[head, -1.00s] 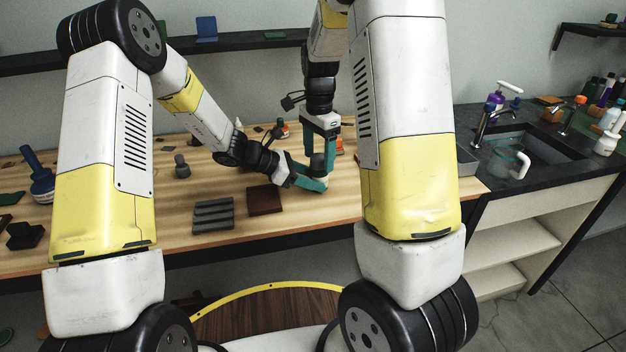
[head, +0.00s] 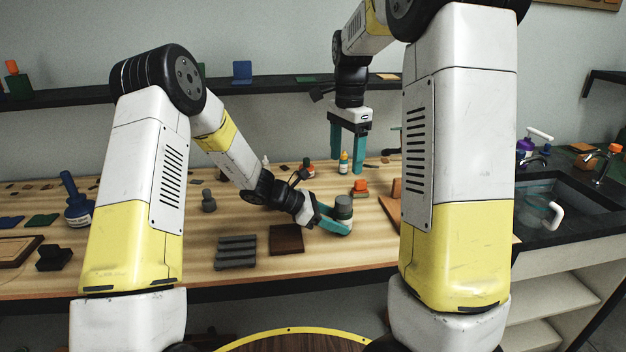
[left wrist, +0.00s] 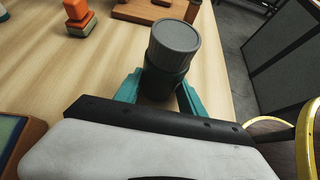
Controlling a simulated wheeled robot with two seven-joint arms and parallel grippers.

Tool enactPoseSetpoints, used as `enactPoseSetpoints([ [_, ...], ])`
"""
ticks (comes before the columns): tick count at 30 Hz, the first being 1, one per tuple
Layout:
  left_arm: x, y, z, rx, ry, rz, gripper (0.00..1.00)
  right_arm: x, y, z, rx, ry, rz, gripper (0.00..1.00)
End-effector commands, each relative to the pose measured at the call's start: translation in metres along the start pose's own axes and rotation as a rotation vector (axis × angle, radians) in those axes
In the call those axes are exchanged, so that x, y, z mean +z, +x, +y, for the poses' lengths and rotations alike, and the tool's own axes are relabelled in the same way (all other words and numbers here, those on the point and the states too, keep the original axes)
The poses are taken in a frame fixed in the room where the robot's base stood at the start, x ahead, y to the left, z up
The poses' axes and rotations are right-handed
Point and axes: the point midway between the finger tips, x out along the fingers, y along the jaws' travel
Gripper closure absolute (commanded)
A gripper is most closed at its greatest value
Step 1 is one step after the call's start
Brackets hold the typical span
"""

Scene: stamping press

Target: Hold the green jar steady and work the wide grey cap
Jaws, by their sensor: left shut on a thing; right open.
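The wide grey cap (head: 344,205) sits upright on top of the jar near the front edge of the wooden table; it also shows in the left wrist view (left wrist: 175,38). The jar's body (left wrist: 164,80) looks dark green below the cap. My left gripper (head: 338,226) is shut around the jar below the cap, its teal fingers on either side. The jar's lower part is hidden by the fingers. My right gripper (head: 347,158) is open and empty, pointing down above the table behind the jar, clear of the cap.
A dark brown block (head: 286,239) and a grey ridged block (head: 236,252) lie left of the jar. An orange-topped block (head: 360,187) lies behind it, and small bottles (head: 308,168) stand farther back. A sink (head: 570,207) is at right.

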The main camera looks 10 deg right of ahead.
Motion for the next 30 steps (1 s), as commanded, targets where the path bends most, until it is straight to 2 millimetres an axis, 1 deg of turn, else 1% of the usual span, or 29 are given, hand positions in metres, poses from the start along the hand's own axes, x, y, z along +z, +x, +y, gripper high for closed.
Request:
enactPoseSetpoints([
  [1, -0.003, 0.000, 0.000, 0.002, -0.002, 0.006, 1.00, 0.000, 0.000, 0.000, 0.000, 0.000, 0.000, 0.29],
  [4, -0.003, 0.000, 0.000, 0.002, -0.002, 0.006, 1.00, 0.000, 0.000, 0.000, 0.000, 0.000, 0.000, 0.29],
  [5, -0.003, 0.000, 0.000, 0.002, -0.002, 0.006, 0.49, 0.000, 0.000, 0.000, 0.000, 0.000, 0.000, 0.29],
  [6, -0.003, 0.000, 0.000, 0.002, -0.002, 0.005, 0.41, 0.000, 0.000, 0.000, 0.000, 0.000, 0.000, 0.29],
  [8, -0.002, 0.000, 0.000, 0.001, -0.002, 0.004, 0.29, 0.000, 0.000, 0.000, 0.000, 0.000, 0.000, 0.29],
  [9, -0.002, 0.000, 0.000, 0.001, -0.002, 0.004, 0.28, 0.000, 0.000, 0.000, 0.000, 0.000, 0.000, 0.29],
  [17, -0.001, 0.000, 0.000, 0.001, 0.000, 0.001, 0.28, 0.000, 0.000, 0.000, 0.000, 0.000, 0.000, 0.29],
  [20, 0.000, -0.005, 0.001, 0.002, -0.001, 0.001, 0.28, 0.000, 0.000, 0.000, 0.000, 0.000, 0.000, 0.29],
  [23, 0.000, -0.019, 0.001, 0.003, 0.001, 0.001, 0.28, 0.000, 0.000, 0.000, 0.000, 0.000, 0.000, 0.29],
  [30, -0.001, -0.070, 0.001, 0.005, 0.000, 0.002, 0.28, 0.000, 0.000, 0.000, 0.000, 0.000, 0.000, 0.29],
])
